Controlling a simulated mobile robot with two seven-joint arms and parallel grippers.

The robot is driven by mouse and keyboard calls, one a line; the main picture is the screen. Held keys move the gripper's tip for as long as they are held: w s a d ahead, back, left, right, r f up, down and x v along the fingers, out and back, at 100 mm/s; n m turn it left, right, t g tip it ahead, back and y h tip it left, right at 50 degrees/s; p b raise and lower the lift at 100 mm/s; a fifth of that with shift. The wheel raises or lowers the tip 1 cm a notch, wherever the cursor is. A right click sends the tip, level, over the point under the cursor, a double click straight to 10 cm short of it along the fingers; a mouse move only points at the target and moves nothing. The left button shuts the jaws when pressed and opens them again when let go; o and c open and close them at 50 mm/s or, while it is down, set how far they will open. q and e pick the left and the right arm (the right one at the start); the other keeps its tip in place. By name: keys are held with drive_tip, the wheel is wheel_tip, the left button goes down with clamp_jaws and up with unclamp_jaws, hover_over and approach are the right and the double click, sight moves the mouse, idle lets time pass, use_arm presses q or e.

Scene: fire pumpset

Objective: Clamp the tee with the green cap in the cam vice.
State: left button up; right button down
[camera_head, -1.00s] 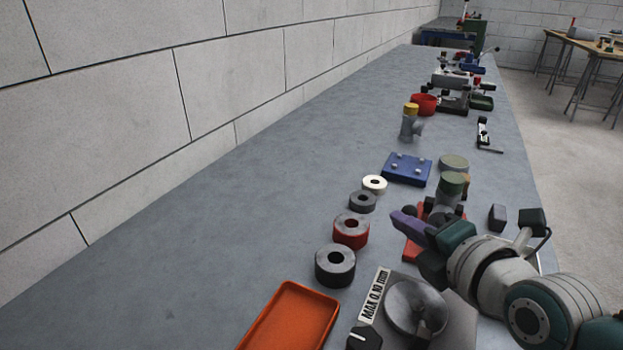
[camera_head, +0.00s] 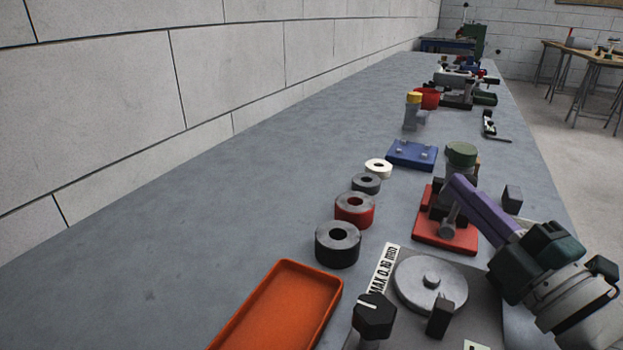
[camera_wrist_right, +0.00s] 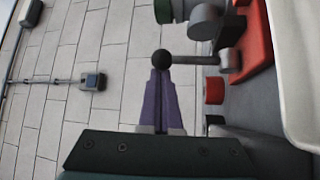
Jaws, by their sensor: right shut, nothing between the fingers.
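The cam vice (camera_head: 444,236) has a red base and dark jaws on the bench. The tee with the green cap (camera_head: 461,154) stands upright at the vice; the purple fingers partly hide its lower part, so I cannot tell how tightly it is held. My right gripper (camera_head: 457,182) is shut and empty, its purple fingers reaching across the front of the vice. In the right wrist view, its fingertips (camera_wrist_right: 160,74) are at the black ball knob (camera_wrist_right: 162,59) of the vice's grey lever, touching or nearly touching it. My left gripper is out of view.
A grey tee with a yellow cap (camera_head: 412,112) and a blue plate (camera_head: 411,154) stand beyond the vice. Several rings, including a red one (camera_head: 354,209), line the left. An orange tray (camera_head: 278,312) and a round-plated device (camera_head: 429,283) are nearer. The bench's left side is clear.

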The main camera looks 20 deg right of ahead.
drive_tip(key=shift+s+d+f, duration=0.1)
drive_tip(key=shift+s+d, duration=0.3)
drive_tip(key=shift+s, duration=0.1)
drive_tip(key=shift+s+d, duration=0.1)
drive_tip(key=shift+f, duration=0.1)
drive_tip(key=shift+s, duration=0.15)
